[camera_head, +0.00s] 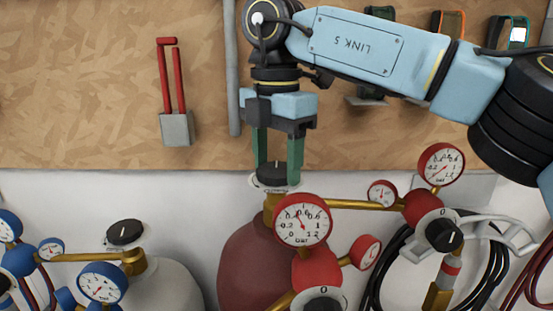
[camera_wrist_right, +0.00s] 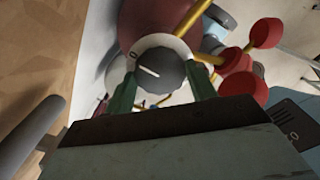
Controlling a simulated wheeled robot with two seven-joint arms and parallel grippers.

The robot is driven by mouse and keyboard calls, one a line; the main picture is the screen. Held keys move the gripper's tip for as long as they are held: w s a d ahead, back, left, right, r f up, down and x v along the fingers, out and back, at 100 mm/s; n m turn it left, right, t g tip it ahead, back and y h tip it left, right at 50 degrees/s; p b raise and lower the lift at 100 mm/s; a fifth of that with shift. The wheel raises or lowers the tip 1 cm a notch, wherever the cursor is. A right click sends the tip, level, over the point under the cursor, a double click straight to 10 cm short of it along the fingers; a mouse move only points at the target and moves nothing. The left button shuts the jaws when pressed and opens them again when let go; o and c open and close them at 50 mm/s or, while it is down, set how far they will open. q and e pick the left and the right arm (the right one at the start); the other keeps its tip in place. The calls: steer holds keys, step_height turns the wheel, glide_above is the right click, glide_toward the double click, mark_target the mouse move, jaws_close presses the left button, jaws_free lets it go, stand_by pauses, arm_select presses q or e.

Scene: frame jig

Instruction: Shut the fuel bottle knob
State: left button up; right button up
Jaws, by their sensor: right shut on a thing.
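The fuel bottle (camera_head: 245,258) is dark red and stands below the middle of the head view. Its black knob (camera_head: 271,174) sits on top over a pale dial ring, and it also shows in the right wrist view (camera_wrist_right: 160,70) with a white pointer line and a "0" mark on the ring. My right gripper (camera_head: 276,172) comes down from above with its green fingers on both sides of the knob, shut on it. In the wrist view the pointer line does not point straight at the "0". My left gripper is not in view.
Red gauges (camera_head: 303,220) and brass pipes crowd the bottle's right side. A grey bottle with a black knob (camera_head: 125,233) and blue gauges (camera_head: 101,283) stand at the left. A wooden board (camera_head: 90,80) with a red-handled tool (camera_head: 176,128) is behind.

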mark_target(276, 168)
steer(key=shift+r, duration=0.1)
steer(key=o, duration=1)
step_height(276, 168, up, 13)
steer(key=p, duration=0.3)
steer(key=shift+r, duration=0.15)
